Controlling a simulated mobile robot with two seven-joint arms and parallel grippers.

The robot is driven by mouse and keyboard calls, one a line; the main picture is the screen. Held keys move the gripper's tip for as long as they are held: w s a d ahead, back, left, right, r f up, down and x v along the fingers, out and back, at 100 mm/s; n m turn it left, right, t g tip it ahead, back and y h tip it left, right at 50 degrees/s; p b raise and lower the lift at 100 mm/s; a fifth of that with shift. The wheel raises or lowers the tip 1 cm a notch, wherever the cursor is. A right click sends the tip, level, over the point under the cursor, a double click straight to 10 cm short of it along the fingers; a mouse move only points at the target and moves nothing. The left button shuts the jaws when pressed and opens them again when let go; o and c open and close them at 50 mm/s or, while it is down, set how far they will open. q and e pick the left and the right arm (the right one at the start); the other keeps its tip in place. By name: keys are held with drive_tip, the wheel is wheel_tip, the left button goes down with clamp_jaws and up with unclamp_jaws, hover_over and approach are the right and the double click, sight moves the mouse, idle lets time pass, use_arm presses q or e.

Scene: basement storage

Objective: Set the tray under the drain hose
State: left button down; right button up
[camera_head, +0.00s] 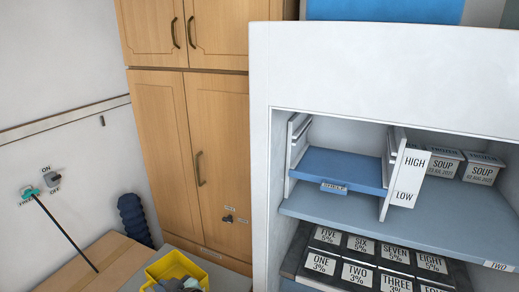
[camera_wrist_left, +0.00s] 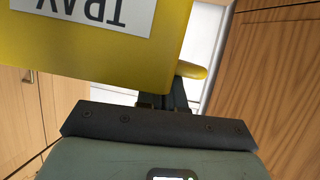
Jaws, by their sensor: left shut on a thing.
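The yellow tray (camera_head: 172,264) is at the bottom of the head view, left of centre, with a grey part of my left gripper (camera_head: 180,284) in front of it. In the left wrist view the tray (camera_wrist_left: 90,60) fills the upper left, with a white label reading TRAY upside down. My left gripper (camera_wrist_left: 165,98) is shut on the tray near its edge; the exact contact is partly hidden. A dark blue ribbed thing (camera_head: 133,218) stands behind and left of the tray; I cannot tell whether it is the drain hose. My right gripper is not in view.
A white cabinet (camera_head: 261,150) with open shelves holds labelled boxes at right. A tall wooden cupboard (camera_head: 160,120) is behind, with a small dark fitting (camera_head: 228,218) low on it. A brown box top (camera_head: 95,265) and a black rod (camera_head: 70,238) are at left.

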use_arm(q)
drive_tip(key=d+m+t+h+p, duration=0.1)
drive_tip(key=w+d+m+t+h, duration=0.1)
drive_tip(key=m, duration=0.1)
drive_tip(key=w+d+m+t+h+p, duration=0.1)
drive_tip(key=shift+w+d+f+t+h+p, duration=0.2)
drive_tip(key=shift+d+f+t+h+p, duration=0.1)
drive_tip(key=shift+h+p, duration=0.1)
drive_tip(key=d+m+h, duration=0.1)
drive_tip(key=d+m+t+h+p, duration=0.1)
drive_tip(key=d+r+m+h, duration=0.1)
drive_tip(key=d, duration=0.1)
drive_tip(key=shift+w+p, duration=0.3)
drive_tip(key=shift+w, duration=0.05)
drive_tip(key=shift+d+f+m+t, duration=0.15)
drive_tip(key=shift+f+m+t, duration=0.05)
drive_tip(key=shift+m+t, duration=0.1)
wheel_tip(320, 180, down, 7)
drive_tip(key=s+m+h, duration=0.2)
drive_tip(key=m+h, duration=0.1)
drive_tip(key=h, duration=0.1)
drive_tip(key=shift+f+m+t, duration=0.15)
drive_tip(key=shift+m+t, duration=0.15)
drive_tip(key=shift+t, duration=0.1)
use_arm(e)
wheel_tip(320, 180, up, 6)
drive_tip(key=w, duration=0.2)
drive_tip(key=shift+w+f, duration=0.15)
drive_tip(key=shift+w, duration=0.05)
